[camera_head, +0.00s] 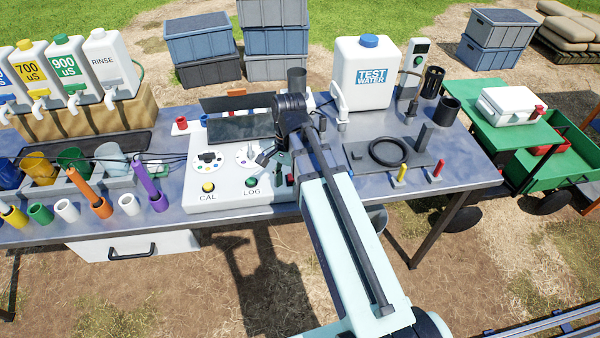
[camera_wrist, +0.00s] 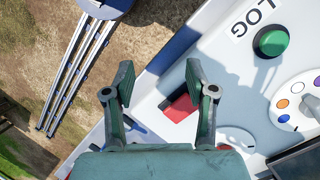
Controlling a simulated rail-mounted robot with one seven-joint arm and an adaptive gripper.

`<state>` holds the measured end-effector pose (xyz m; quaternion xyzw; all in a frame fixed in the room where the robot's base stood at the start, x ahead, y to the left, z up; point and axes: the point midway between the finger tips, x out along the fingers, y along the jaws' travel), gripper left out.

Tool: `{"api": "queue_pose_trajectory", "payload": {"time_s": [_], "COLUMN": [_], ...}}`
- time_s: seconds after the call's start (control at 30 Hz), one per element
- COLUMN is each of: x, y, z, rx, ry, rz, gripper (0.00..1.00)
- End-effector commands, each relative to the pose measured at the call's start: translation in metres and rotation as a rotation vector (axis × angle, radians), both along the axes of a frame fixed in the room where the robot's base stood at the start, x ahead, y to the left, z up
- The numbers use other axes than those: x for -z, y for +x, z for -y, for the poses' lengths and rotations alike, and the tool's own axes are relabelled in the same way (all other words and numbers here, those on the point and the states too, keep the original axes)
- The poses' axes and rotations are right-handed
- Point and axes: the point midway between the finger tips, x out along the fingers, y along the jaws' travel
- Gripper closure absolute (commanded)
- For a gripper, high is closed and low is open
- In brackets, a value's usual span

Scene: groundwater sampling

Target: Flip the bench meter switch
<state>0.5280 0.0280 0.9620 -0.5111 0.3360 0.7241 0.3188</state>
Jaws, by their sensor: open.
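The bench meter (camera_head: 232,196) is a white console on the metal table, with a dark screen, two round dials, a yellow CAL button and a green LOG button (camera_head: 251,181). In the wrist view, a red switch-like part with a dark end (camera_wrist: 181,107) sits on the meter's white panel (camera_wrist: 215,60), seen between my fingers. Which way it is set I cannot tell. My gripper (camera_wrist: 160,80) is open and empty, its two dark fingers apart over the panel's edge. In the head view, my gripper is over the meter's right side, and my arm hides part of it.
The green button also shows in the wrist view (camera_wrist: 271,41), near a dial (camera_wrist: 296,101). Left are cups, coloured handles and a bottle rack. Right are a TEST WATER jug (camera_head: 366,80), a black ring (camera_head: 388,152) and small yellow and red pegs.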

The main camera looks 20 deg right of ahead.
Motion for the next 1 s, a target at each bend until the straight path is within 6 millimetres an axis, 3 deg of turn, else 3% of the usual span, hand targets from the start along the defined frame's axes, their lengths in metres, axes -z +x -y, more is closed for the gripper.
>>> {"api": "queue_pose_trajectory", "payload": {"time_s": [0.1, 0.3, 0.5, 0.73, 1.0], "x": [-0.038, -0.101, -0.142, -0.147, -0.112], "y": [0.023, 0.044, 0.05, 0.051, 0.049], "z": [0.009, 0.023, 0.032, 0.035, 0.034], "rx": [0.173, 0.466, 0.659, 0.719, 0.716], "ry": [-0.073, -0.165, -0.206, -0.217, -0.216], "rz": [0.061, 0.153, 0.209, 0.224, 0.221], "gripper": [0.44, 0.44, 0.44, 0.44, 0.44]}}
